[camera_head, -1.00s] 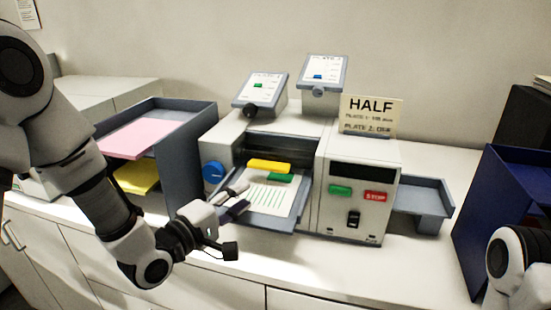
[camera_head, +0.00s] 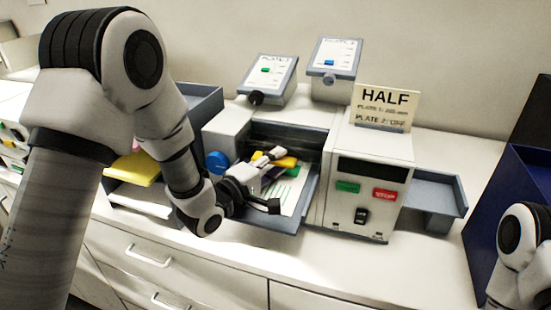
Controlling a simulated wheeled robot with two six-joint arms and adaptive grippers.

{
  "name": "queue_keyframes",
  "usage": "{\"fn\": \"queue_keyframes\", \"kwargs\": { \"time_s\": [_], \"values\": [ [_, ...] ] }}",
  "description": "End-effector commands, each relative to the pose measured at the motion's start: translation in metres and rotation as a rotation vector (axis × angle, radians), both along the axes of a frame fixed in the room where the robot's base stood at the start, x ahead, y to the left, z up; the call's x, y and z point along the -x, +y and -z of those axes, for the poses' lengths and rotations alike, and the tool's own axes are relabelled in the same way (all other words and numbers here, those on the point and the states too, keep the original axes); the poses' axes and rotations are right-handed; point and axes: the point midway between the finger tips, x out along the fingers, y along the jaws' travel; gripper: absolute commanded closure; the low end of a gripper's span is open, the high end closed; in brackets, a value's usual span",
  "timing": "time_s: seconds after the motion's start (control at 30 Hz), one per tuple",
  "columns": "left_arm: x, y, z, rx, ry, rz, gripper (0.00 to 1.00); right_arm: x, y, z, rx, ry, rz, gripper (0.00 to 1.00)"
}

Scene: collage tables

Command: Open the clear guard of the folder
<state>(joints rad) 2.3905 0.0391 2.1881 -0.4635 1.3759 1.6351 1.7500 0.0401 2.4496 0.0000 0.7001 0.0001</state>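The folder (camera_head: 368,155) is a grey-white machine on the counter, with an open front bay and a sloping grey feed tray (camera_head: 262,219). A lined sheet (camera_head: 291,196) lies on the tray with a yellow piece (camera_head: 287,162) at its upper end. A green piece there is mostly hidden behind my gripper. I cannot make out the clear guard distinctly against the bay. My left gripper (camera_head: 274,180) is over the tray with its fingers spread and nothing seen between them; I cannot tell whether it touches anything. My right gripper is out of view; only part of that arm shows at lower right.
A blue knob (camera_head: 217,162) is on the folder's left side. Green (camera_head: 347,187) and red STOP (camera_head: 385,195) buttons are on its front. A HALF sign (camera_head: 386,106) and two tilted plates stand on top. A paper rack (camera_head: 203,103) is left, a blue bin (camera_head: 510,190) right.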

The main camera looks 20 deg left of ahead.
Motion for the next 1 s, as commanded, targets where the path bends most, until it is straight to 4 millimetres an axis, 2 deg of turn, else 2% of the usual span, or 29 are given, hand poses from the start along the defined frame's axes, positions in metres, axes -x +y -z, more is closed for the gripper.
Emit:
{"fn": "queue_keyframes", "kwargs": {
  "time_s": [0.13, 0.17, 0.23, 0.27, 0.67, 1.0],
  "values": [
    [0.0, 0.0, 0.0, 0.001, -0.002, -0.001, 0.65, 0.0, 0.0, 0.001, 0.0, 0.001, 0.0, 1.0],
    [0.0, 0.0, 0.0, 0.001, -0.002, -0.001, 0.72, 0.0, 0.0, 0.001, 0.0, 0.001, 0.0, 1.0],
    [0.0, 0.0, 0.0, 0.0, -0.001, -0.001, 0.96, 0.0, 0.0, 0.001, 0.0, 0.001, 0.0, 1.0],
    [0.0, 0.0, 0.0, 0.0, -0.001, -0.001, 1.0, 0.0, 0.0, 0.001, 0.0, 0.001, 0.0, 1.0],
    [0.0, 0.001, -0.004, 0.0, -0.003, -0.001, 1.0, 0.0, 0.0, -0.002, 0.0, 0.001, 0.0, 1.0],
    [0.001, 0.001, -0.032, 0.001, -0.012, -0.001, 1.0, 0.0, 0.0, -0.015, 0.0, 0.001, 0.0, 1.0]
  ]
}}
